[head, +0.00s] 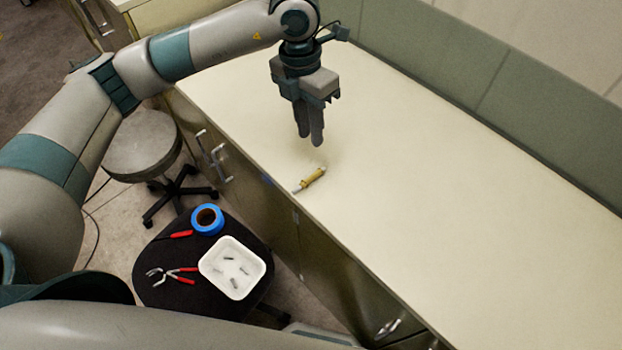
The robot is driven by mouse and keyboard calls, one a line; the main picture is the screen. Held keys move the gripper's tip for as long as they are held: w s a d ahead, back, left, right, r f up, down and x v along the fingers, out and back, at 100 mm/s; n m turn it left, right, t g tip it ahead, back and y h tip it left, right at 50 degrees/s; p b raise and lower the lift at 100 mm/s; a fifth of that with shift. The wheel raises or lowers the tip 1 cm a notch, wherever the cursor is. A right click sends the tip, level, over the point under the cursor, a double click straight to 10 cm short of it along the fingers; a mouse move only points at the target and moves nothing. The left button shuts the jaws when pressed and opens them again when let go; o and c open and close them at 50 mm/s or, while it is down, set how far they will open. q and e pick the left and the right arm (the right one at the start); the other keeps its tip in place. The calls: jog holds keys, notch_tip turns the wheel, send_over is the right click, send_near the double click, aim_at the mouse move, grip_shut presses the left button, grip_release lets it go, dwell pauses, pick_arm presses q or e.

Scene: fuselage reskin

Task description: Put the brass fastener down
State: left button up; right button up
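The brass fastener (312,178) lies on its side on the pale countertop (440,190), close to the counter's front edge. It has a brass body and a paler, silvery tip pointing to the lower left. My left gripper (311,140) points down above the counter, just behind the fastener in the head view. Its fingers look close together and I see nothing between them. The fingertips appear apart from the fastener. My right gripper is not in view.
A dark stool seat (165,300) stands before the counter. It carries blue tape (207,219), red-handled pliers (172,274) and a white tray (232,267) with several small parts. A round grey stool (142,147) stands beyond. The counter's right side is clear.

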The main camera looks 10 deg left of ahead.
pick_arm(q)
jog(key=b, duration=0.2)
send_over(314, 174)
jog(key=f, duration=0.7)
jog(key=shift+w+a+f, duration=0.2)
jog(key=shift+w+f, duration=0.05)
jog(key=shift+w, duration=0.05)
jog(key=shift+s+f+b, duration=0.15)
jog(key=shift+f+b, duration=0.15)
jog(key=shift+f, duration=1)
jog(key=shift+s+f+b, duration=0.1)
jog(key=shift+f+b, duration=0.2)
jog(key=shift+f, duration=1)
grip_shut()
